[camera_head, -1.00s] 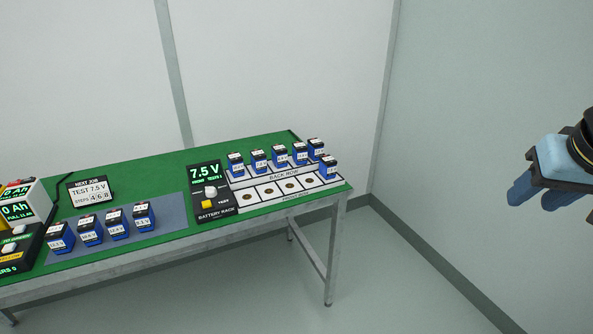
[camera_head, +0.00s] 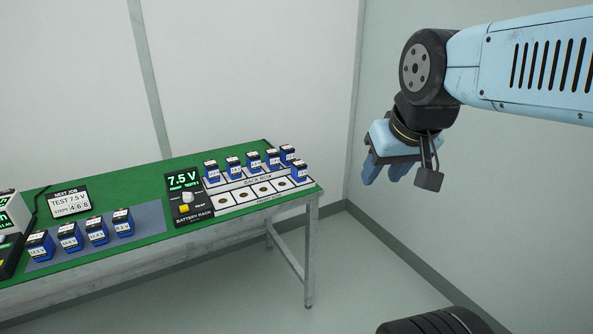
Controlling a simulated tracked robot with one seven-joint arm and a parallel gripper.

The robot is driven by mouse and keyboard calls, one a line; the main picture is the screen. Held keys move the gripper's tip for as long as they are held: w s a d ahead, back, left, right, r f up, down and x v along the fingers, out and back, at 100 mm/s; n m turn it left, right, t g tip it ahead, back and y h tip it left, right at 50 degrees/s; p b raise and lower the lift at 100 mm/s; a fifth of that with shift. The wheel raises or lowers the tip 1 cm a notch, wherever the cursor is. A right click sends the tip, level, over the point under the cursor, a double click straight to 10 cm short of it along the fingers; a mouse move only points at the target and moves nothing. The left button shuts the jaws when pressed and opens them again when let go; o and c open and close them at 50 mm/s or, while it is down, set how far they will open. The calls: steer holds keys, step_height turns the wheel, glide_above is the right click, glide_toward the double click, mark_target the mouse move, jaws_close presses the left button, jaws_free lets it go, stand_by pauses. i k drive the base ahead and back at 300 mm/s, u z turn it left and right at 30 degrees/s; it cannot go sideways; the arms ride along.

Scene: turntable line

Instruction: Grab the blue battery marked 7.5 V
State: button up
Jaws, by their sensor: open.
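Several blue batteries stand on the table. One group stands on the grey mat (camera_head: 150,215) at the left, including a battery (camera_head: 123,224). Another group stands in the back row of the battery rack (camera_head: 235,198), including a battery (camera_head: 211,171). One battery (camera_head: 299,172) stands at the right end of the front row. Their white labels are too small to read surely, so I cannot tell which is marked 7.5 V. My gripper (camera_head: 385,174) is open and empty, in the air to the right of the table, apart from every battery.
The rack's display (camera_head: 183,179) reads 7.5 V, with a knob and a yellow button below it. A sign (camera_head: 68,201) reads "TEST 7.5 V". Several front-row places in the rack are empty. Devices (camera_head: 8,235) stand at the left edge. Walls stand behind and at right.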

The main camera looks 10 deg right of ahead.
mark_target(299, 169)
steer(key=u, duration=0.1)
steer(key=i, duration=1)
steer(key=z, duration=0.1)
